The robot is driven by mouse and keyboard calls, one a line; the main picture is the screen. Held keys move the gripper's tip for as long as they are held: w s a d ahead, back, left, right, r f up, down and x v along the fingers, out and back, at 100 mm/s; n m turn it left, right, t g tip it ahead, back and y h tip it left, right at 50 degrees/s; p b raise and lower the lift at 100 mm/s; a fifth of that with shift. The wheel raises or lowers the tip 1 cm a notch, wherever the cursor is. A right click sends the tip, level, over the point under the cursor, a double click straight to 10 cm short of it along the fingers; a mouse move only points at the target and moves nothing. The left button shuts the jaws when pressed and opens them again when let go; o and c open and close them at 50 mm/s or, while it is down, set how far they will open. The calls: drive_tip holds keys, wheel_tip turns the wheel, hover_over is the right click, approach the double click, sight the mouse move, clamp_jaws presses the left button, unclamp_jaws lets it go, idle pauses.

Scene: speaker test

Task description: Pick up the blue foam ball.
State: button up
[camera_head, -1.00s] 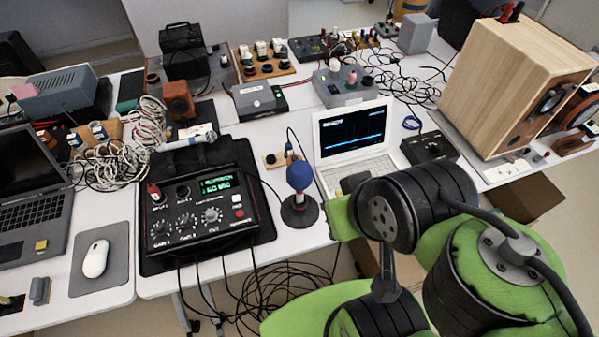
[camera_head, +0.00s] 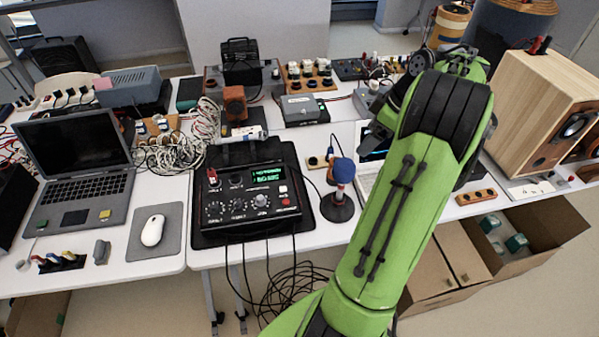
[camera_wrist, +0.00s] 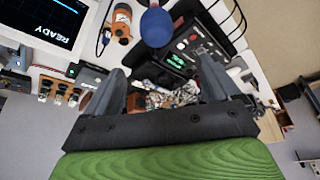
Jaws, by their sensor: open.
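The blue foam ball (camera_head: 342,170) sits on top of a short stand with a round dark base (camera_head: 337,210), just right of the black mixer box (camera_head: 252,198). In the wrist view the ball (camera_wrist: 156,27) shows at the top, ahead of my gripper and apart from it. My gripper (camera_wrist: 160,78) is open, with two grey fingers apart and nothing between them.
A wooden speaker (camera_head: 545,110) stands at the right. An orange cylinder (camera_wrist: 121,22) is beside the ball in the wrist view. Cables (camera_head: 285,285) hang below the table's front edge.

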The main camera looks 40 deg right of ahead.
sight(349, 163)
drive_tip(key=b+x, duration=0.1)
drive_tip(key=x, duration=0.2)
drive_tip(key=b+x, duration=0.1)
drive_tip(key=x, duration=0.2)
drive_tip(key=b+x, duration=0.2)
drive_tip(key=x, duration=0.2)
drive_tip(key=shift+s+d+f, duration=0.25)
drive_tip(key=shift+s+d, duration=0.05)
drive_tip(key=shift+d, duration=0.05)
drive_tip(key=b+x, duration=0.1)
drive_tip(key=x, duration=0.5)
drive_tip(key=shift+w, duration=0.15)
drive_tip(key=shift+r, duration=0.1)
drive_tip(key=shift+c, duration=0.3)
drive_tip(key=c, duration=0.9)
